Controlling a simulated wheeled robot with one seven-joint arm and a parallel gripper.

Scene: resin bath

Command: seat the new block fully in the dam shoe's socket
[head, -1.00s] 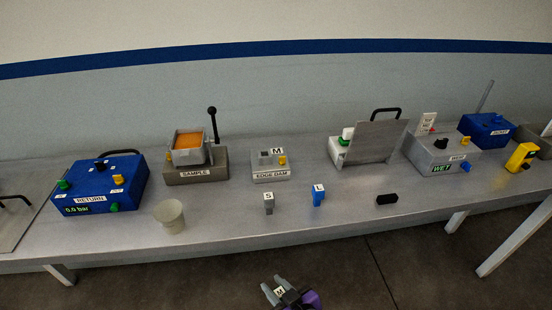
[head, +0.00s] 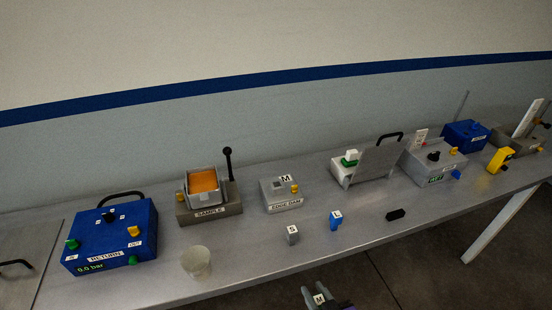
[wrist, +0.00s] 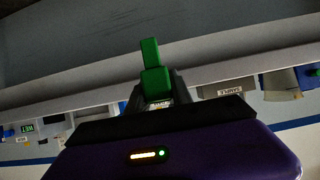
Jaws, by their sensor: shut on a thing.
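The dam shoe (head: 283,199) is a grey box labelled EDGE DAM on the bench. My gripper (head: 319,294) is at the bottom edge of the head view, in front of the bench and apart from the shoe. It is shut on a block with a white M label (head: 320,298). In the wrist view the held block (wrist: 151,66) is green and stepped, sticking out beyond the dark fingers. The shoe cannot be made out in the wrist view.
A grey S block (head: 292,235), a blue L block (head: 336,221) and a black piece (head: 396,215) stand along the bench front. The SAMPLE unit (head: 209,211) and a cup (head: 197,263) are left of the shoe. A shield (head: 378,162) stands right. Bench before the shoe is mostly clear.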

